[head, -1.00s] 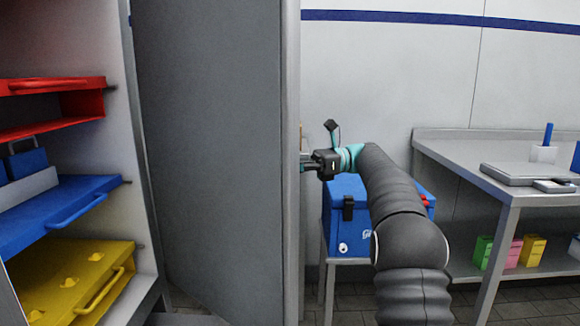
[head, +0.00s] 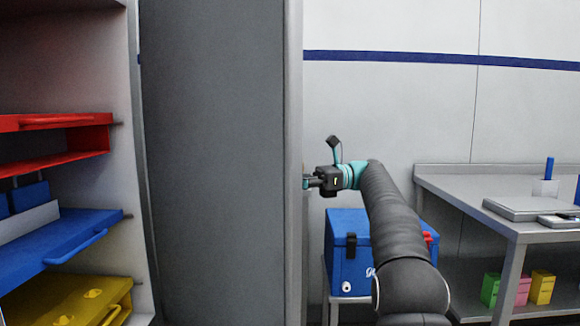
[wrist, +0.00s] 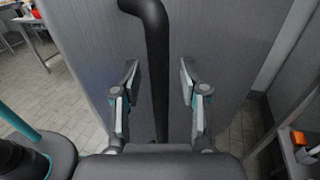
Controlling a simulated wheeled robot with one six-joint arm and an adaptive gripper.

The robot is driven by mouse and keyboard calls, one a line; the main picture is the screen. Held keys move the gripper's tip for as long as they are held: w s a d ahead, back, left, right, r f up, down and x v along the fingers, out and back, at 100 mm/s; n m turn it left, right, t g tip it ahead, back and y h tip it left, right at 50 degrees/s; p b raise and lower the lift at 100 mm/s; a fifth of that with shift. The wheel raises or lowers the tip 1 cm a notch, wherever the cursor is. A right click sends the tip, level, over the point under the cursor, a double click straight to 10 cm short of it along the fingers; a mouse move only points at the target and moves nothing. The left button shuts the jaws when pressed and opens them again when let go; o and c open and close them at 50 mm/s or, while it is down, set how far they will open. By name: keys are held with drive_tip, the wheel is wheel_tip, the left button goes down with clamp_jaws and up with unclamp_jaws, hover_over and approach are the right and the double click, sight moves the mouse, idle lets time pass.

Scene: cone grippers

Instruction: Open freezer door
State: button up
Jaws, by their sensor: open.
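The freezer door (head: 215,170) stands swung open in the head view, its grey inner face showing to the right of the freezer's inside. In the wrist view the door's outer face (wrist: 225,40) fills the middle, with a dark vertical handle (wrist: 158,60) on it. My gripper (head: 307,183) is at the door's right edge in the head view, its tips partly hidden by that edge. In the wrist view my gripper (wrist: 160,82) is open, with one finger on each side of the handle and gaps showing on both sides.
Inside the freezer are a red shelf (head: 60,122), a blue shelf (head: 75,237) and a yellow shelf (head: 75,300). A blue cooler box (head: 347,240) stands on a stand behind my arm. A metal table (head: 470,190) stands at the right.

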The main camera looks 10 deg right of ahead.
drive_tip(key=shift+r, duration=2.3)
drive_tip(key=shift+r, duration=0.1)
